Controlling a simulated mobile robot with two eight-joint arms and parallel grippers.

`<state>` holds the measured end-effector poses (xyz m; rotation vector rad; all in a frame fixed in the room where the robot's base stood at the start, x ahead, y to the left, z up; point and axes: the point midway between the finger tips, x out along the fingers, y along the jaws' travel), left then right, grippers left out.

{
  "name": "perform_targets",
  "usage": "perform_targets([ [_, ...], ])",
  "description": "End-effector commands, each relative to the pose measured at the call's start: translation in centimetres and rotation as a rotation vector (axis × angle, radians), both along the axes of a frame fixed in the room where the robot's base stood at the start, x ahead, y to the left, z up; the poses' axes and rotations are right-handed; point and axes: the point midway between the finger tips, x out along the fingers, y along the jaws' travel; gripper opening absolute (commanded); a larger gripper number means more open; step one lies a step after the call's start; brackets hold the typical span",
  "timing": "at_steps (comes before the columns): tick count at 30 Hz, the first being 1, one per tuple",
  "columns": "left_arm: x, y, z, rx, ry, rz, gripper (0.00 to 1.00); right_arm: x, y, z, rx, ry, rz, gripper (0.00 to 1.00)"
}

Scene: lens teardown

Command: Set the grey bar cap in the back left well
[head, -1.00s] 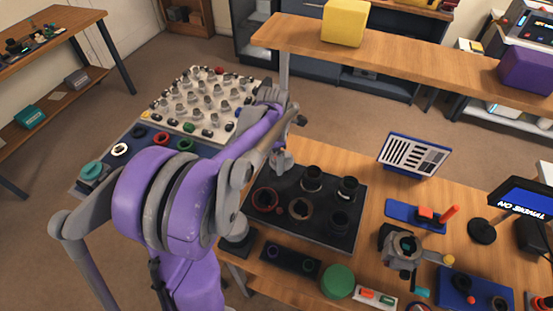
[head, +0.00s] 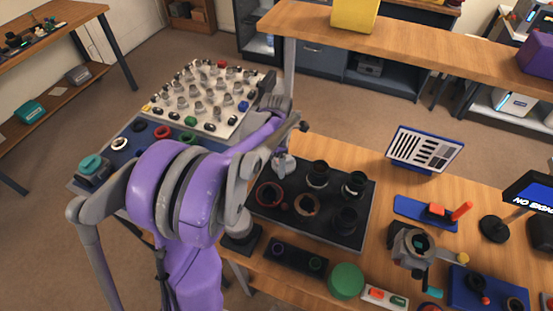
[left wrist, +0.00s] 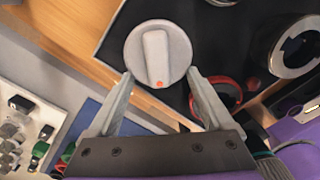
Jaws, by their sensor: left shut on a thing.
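The grey bar cap (left wrist: 158,54) is a round light-grey disc with a raised bar and a small red dot. My left gripper (left wrist: 160,78) is shut on it, one finger on each side. In the head view my left gripper (head: 284,158) points down over the back left part of the black tray of wells (head: 330,236). The cap is hard to make out there, and the back left well is hidden under the gripper. I cannot tell whether the cap touches the tray. My right gripper is not in view.
Dark rings stand in other wells, with a red-rimmed ring (head: 268,195) near the gripper. A cream board of small parts (head: 205,95) lies left. A green round lid (head: 346,281) and a clamped lens (head: 413,243) stand in front and right. A wooden shelf (head: 420,42) spans behind.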

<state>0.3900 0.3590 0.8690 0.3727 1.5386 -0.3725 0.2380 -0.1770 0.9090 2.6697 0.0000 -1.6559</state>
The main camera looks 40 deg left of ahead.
Motion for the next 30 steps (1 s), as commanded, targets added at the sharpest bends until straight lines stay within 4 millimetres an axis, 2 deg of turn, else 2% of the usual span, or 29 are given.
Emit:
perform_targets([
  [4,0.0,0.0,-1.0,0.000,0.000,0.000,0.32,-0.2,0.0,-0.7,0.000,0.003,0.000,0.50],
  [17,0.0,0.0,-1.0,0.000,-0.001,0.000,0.32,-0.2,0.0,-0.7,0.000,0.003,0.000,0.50],
  [30,0.0,0.0,-1.9,0.000,0.000,0.000,0.32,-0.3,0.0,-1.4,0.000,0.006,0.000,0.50],
])
